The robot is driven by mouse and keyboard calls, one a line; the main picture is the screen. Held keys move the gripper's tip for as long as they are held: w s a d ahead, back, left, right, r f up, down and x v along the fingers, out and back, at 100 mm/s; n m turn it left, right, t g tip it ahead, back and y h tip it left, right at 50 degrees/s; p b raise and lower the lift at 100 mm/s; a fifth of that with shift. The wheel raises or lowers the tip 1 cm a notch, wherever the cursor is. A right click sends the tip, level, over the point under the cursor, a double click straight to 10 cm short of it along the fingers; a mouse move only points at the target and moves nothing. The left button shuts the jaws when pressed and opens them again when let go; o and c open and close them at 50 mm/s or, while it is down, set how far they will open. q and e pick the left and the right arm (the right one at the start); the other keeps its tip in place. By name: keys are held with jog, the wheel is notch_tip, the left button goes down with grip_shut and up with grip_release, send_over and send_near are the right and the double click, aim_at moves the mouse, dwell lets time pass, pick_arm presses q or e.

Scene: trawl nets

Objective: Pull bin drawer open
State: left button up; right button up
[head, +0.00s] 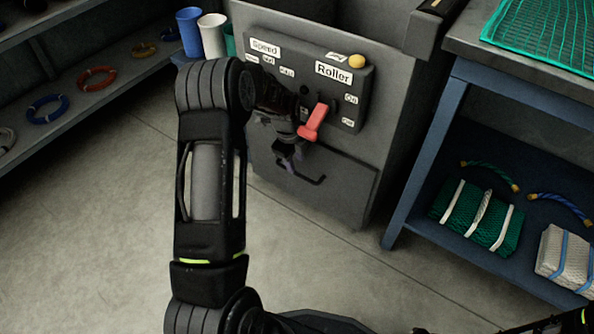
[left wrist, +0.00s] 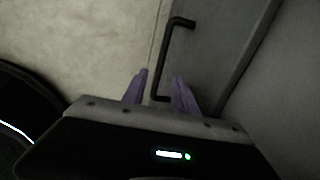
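The bin drawer (head: 340,192) is a grey front panel low on the grey machine cabinet, and it looks shut. Its black bar handle (head: 313,181) shows in the head view, partly behind my left gripper (head: 288,157). In the left wrist view the handle (left wrist: 172,50) runs up and away from my left gripper (left wrist: 160,84). The purple fingers are apart, one on each side of the handle's near end. I cannot tell whether they touch it. My right gripper is not in view.
A control panel (head: 290,62) with a red lever (head: 313,122) and a yellow knob (head: 357,61) sits just above the drawer. A blue-legged bench (head: 432,140) stands close on the right, with net bundles on its lower shelf. The floor (head: 330,260) before the drawer is clear.

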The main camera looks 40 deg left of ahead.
aim_at(297, 173)
pick_arm(q)
jog(key=f, duration=0.2)
jog(key=w+f+b, duration=0.1)
jog(key=f, duration=0.1)
jog(key=shift+f+b, duration=0.25)
jog(key=shift+b, duration=0.05)
jog(key=shift+w+f, duration=0.1)
jog(key=shift+f, duration=0.5)
jog(key=shift+c, duration=0.4)
grip_shut()
